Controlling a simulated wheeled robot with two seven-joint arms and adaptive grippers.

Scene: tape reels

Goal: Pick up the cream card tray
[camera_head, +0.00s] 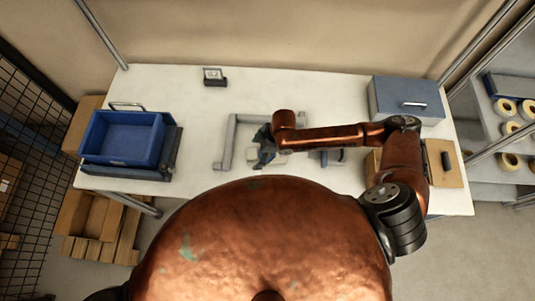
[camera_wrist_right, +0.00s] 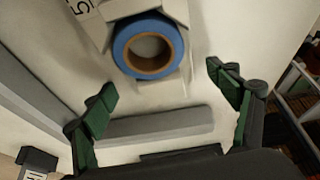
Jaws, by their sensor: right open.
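The cream card tray (camera_wrist_right: 176,12) is at the top of the right wrist view, with a blue tape reel (camera_wrist_right: 121,50) on it and a printed label at its upper left. In the head view, only a pale part of the tray (camera_head: 277,160) shows beside my right gripper, which hides much of it. My right gripper (camera_head: 264,150) is over the middle of the table. In the right wrist view its green-padded fingers (camera_wrist_right: 163,92) are wide apart with nothing between the tips. The reel and tray appear beyond the fingertips. My left gripper is not in view.
A grey frame (camera_head: 231,132) lies around the tray area; its bar (camera_wrist_right: 155,125) crosses below the reel in the wrist view. A blue bin (camera_head: 127,137) stands left, a grey drawer box (camera_head: 400,98) back right. A small display (camera_head: 214,77) stands at the back.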

